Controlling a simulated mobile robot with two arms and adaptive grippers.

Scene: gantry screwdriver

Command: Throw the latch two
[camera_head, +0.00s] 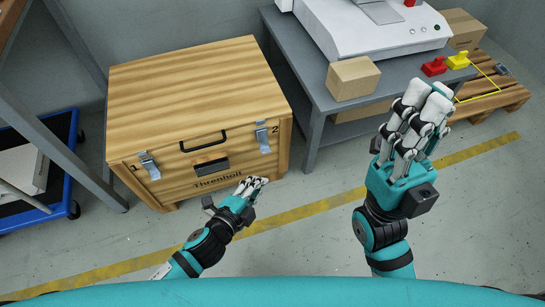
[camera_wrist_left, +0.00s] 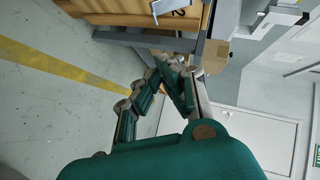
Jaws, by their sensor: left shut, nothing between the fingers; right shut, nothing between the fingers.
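A wooden crate (camera_head: 195,85) stands on the floor at the left, with a black handle and two metal latches on its front. The latch beside the number 2 (camera_head: 262,137) is at the front's right end; the other latch (camera_head: 149,165) is at the left end. Latch two also shows at the top of the left wrist view (camera_wrist_left: 170,8). Whether either latch is fastened is too small to tell. My left gripper (camera_head: 254,184) is shut and empty, in front of and below latch two, apart from it. My right gripper (camera_head: 427,98) is shut and empty, raised at the right.
A grey table (camera_head: 310,92) right of the crate holds a white machine (camera_head: 365,25), a cardboard box (camera_head: 352,78), and red (camera_head: 434,67) and yellow (camera_head: 458,61) parts. A pallet (camera_head: 490,95) stands at the far right. A blue cart (camera_head: 66,180) is at the left. Floor before the crate is clear.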

